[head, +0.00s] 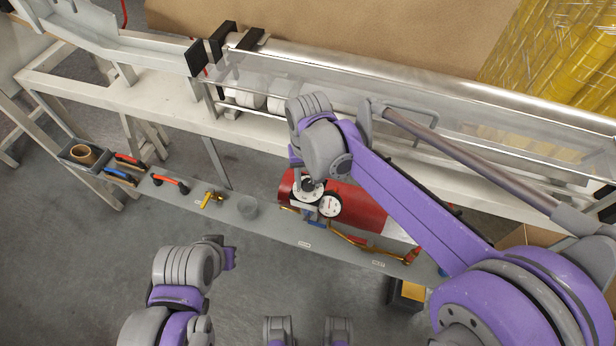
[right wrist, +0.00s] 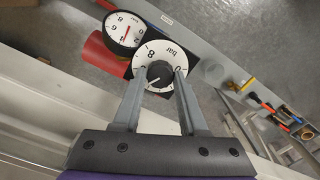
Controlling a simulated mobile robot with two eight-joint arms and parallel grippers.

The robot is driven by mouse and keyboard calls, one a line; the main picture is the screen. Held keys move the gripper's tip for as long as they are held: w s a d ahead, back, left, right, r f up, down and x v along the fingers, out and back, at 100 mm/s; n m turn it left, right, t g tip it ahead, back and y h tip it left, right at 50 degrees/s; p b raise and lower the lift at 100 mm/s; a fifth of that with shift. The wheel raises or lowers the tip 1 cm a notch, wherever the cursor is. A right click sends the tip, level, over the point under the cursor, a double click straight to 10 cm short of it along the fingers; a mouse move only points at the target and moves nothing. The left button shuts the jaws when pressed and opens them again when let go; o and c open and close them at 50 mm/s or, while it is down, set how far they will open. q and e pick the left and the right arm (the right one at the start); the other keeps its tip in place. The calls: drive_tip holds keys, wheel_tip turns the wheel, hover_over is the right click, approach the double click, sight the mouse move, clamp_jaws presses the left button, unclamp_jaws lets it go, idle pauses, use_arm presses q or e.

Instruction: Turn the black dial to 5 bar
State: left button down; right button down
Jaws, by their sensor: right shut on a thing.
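The black dial (right wrist: 159,72) is a round knob at the centre of a white scale plate marked "bar", with 8 and 0 visible in the right wrist view. My right gripper (right wrist: 160,78) is shut on the dial, one finger on each side. A light mark shows on the knob's lower left; the number it faces is not legible. In the head view the white scale plate (head: 305,194) shows under my right gripper (head: 306,180), which hides much of it. My left arm is at the lower left; its fingers are not visible.
A white gauge (head: 329,205) with a red needle stands beside the dial. A red cylinder (head: 362,208) lies behind them. A grey shelf (head: 275,229) carries a brass fitting (head: 212,199), a grey cup (head: 248,208) and red-handled tools (head: 170,183). A machine frame (head: 95,90) runs above.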

sight(309, 183)
idle(0.5)
drive_tip(key=shift+c, duration=2.2)
unclamp_jaws()
wheel_tip(309, 183, up, 11)
drive_tip(key=p, duration=0.1)
drive_tip(key=shift+d+f, duration=0.1)
drive_tip(key=s+d+f+t+p, duration=0.2)
drive_tip(key=s+d+f, duration=0.1)
drive_tip(key=s+d, duration=0.5)
drive_tip(key=s+d+f+m+t+p, duration=0.1)
drive_tip(key=s+d+f+t+p, duration=0.1)
drive_tip(key=s+d, duration=0.5)
drive_tip(key=d+f+t, duration=0.1)
drive_tip(key=d, duration=0.1)
drive_tip(key=shift+s+d+p, duration=0.3)
drive_tip(key=shift+s+d, duration=0.1)
